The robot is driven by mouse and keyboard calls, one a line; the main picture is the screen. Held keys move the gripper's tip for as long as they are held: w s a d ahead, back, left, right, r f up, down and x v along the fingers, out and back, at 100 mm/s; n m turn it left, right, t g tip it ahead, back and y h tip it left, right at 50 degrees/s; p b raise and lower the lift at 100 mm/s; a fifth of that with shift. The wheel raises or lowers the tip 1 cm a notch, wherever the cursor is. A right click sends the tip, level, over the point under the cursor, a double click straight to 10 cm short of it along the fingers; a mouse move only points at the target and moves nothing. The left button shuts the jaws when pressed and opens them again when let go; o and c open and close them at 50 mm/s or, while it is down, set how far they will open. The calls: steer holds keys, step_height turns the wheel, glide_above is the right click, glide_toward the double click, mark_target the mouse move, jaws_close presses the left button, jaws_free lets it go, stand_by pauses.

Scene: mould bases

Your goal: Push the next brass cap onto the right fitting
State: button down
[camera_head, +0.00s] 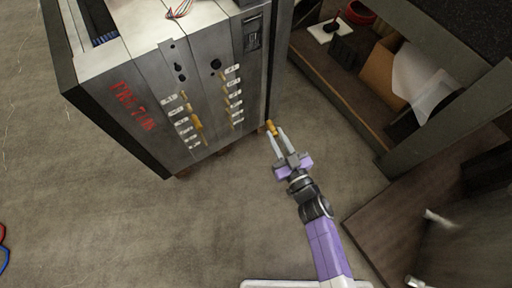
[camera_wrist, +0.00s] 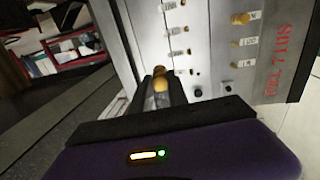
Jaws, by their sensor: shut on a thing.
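The brass cap (camera_head: 271,127) is held between the fingertips of my gripper (camera_head: 277,138), just right of the mould base and apart from its face. It also shows in the wrist view (camera_wrist: 160,82), between the dark fingers (camera_wrist: 160,92). The mould base (camera_head: 135,75) is a large grey metal block with red lettering. Its front face bears two columns of small fittings with white labels, and brass shows at several of them (camera_head: 196,123). In the wrist view a larger brass piece (camera_wrist: 240,18) stands out on the face. I cannot tell which fittings are capped.
A dark shelf unit (camera_head: 340,95) stands at the right, with a cardboard box (camera_head: 380,65) and other items in it. Brown boards (camera_head: 400,215) lie at the lower right. The floor (camera_head: 215,215) in front of the mould base is clear.

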steer(key=w+a+f+n+g+y+b, duration=0.1)
steer(key=a+f+n+y+b, duration=0.1)
steer(key=a+f+b, duration=0.4)
steer(key=r+b+x, duration=0.1)
steer(key=b+x, duration=0.1)
steer(key=x, duration=0.8)
steer(key=shift+s+a, duration=0.25)
steer(key=shift+a, duration=0.2)
steer(key=shift+b+x, duration=0.7)
steer(key=shift+x, duration=1.1)
stand_by(1.6)
steer(key=c, duration=1.2)
jaws_free()
steer(key=shift+o, duration=0.2)
steer(key=o, duration=0.4)
steer(key=shift+c, duration=0.2)
